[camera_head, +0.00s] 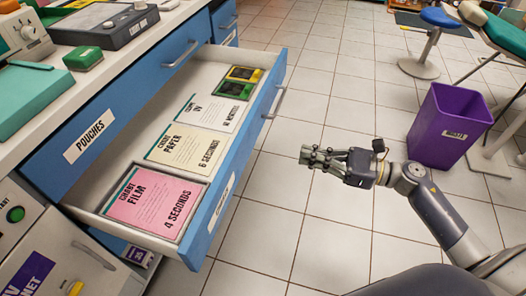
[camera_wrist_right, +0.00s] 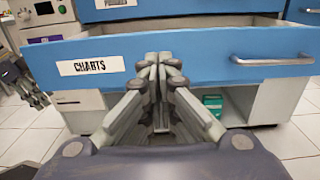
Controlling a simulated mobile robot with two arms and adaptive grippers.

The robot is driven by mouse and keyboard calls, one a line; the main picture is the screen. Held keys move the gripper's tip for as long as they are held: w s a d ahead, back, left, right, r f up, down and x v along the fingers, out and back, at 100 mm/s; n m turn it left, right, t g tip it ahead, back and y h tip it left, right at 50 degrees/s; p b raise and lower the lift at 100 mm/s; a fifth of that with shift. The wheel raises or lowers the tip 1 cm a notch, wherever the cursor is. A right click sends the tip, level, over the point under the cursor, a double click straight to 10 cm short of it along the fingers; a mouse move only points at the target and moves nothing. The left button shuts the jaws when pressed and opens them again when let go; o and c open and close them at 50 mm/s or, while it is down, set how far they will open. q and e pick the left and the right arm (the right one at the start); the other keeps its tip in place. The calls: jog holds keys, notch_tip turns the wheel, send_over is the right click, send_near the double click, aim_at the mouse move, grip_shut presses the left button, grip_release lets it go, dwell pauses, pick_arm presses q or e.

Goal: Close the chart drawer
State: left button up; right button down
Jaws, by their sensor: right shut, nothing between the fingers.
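The chart drawer (camera_head: 245,150) is pulled far out of the blue and white cabinet. Its blue front with the CHARTS label (camera_wrist_right: 81,67) fills the middle of the right wrist view, and its metal handle (camera_head: 275,102) also shows there (camera_wrist_right: 272,60). Cards lie inside, including a pink CHART FILM card (camera_head: 155,203). My right gripper (camera_head: 306,155) is shut and empty, to the right of the drawer front and pointing at it. In the right wrist view its fingertips (camera_wrist_right: 165,60) overlap the front between label and handle; contact cannot be told. What looks like my left gripper (camera_wrist_right: 28,82) is at the left edge, its jaws unclear.
The closed POUCHES drawer (camera_head: 95,130) is above the open one. A purple bin (camera_head: 447,125) stands on the tiled floor at right, with a blue stool (camera_head: 430,45) behind it.

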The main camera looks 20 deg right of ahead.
aim_at(153, 218)
pick_arm(q)
jog(key=shift+r, duration=0.15)
pick_arm(e)
jog(key=x, duration=1.4)
